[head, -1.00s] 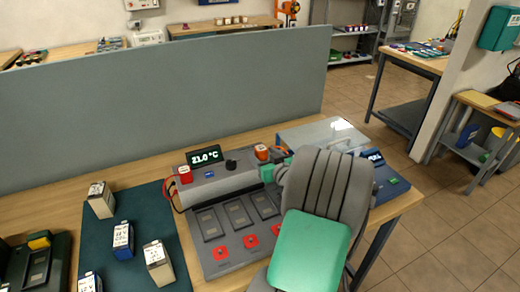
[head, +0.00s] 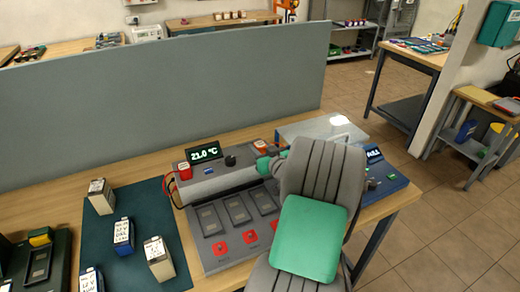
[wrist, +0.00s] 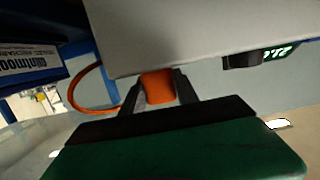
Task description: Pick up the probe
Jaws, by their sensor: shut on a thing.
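The probe appears as an orange block (wrist: 160,86) between my gripper's two dark fingers in the wrist view. My gripper (wrist: 161,92) is shut on it, close against the pale grey face of the tester. An orange cable (wrist: 82,88) curves away on the left of that view. In the head view an orange piece (head: 261,145) shows at the right end of the grey tester (head: 222,178). The green part of my gripper (head: 269,164) is beside it. My arm hides the fingers there. I cannot tell whether the probe is clear of its seat.
A red piece (head: 185,171) stands at the tester's left end, by a display (head: 204,152) reading 21.0 °C. Several battery blocks (head: 124,236) stand on the dark green mat (head: 130,205). A grey partition (head: 165,105) runs behind. A blue meter (head: 388,184) sits right of my arm.

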